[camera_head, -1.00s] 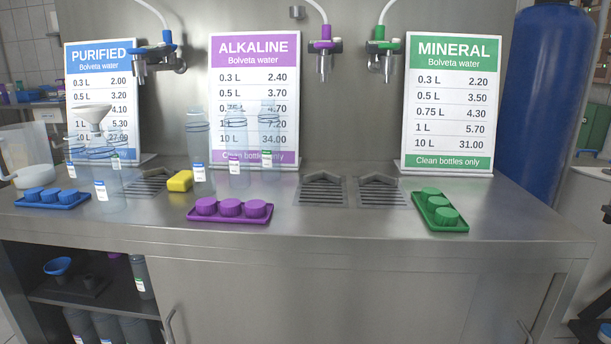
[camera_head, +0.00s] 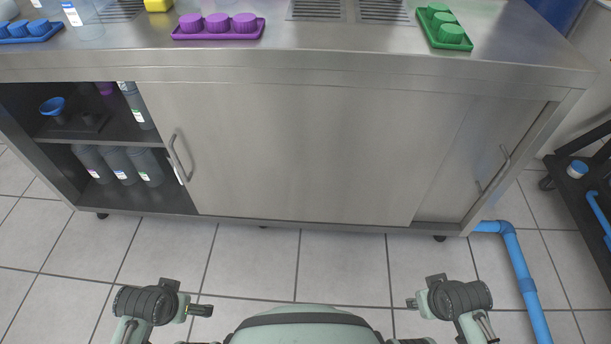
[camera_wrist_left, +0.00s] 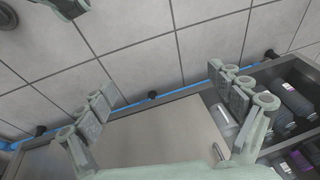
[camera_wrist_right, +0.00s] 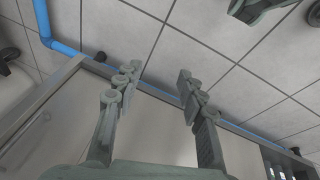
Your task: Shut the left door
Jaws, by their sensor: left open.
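The left door (camera_head: 290,150) is a grey steel sliding panel on the cabinet front, with a bar handle (camera_head: 180,157) near its left edge. It stands slid to the right, leaving the left bay open. The right door (camera_head: 480,160) shows only partly, at the right end. In the left wrist view, my left gripper (camera_wrist_left: 160,95) is open and empty in front of the left door panel (camera_wrist_left: 165,135); the handle (camera_wrist_left: 221,151) shows low beside the right finger. My right gripper (camera_wrist_right: 158,78) is open and empty in front of the cabinet.
The open bay's shelf (camera_head: 95,138) carries a blue funnel (camera_head: 52,106); dark bottles (camera_head: 118,165) stand below. The countertop (camera_head: 330,62) holds trays of blue, purple and green caps. A blue pipe (camera_head: 520,270) runs along the floor at right. The tiled floor before the cabinet is clear.

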